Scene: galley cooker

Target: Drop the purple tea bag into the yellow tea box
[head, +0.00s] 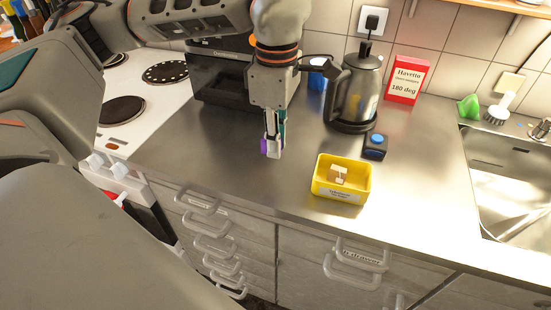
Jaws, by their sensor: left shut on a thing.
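The purple tea bag (264,147) is between the fingers of my left gripper (271,147), which points down above the steel counter. Only part of the bag shows beside the fingertips. The yellow tea box (323,187) stands on the counter to the right of the gripper and nearer the front edge. It is open at the top and has a white label on its front. A light brown tea bag (338,175) lies in it. The held bag is apart from the box. My right gripper is not in view.
A dark kettle (354,92) stands behind the box, with a small dark block with a blue top (375,147) near it. A red sign (407,80) leans at the wall. The sink (500,170) is at right, the cooker (140,90) at left. Counter between gripper and box is clear.

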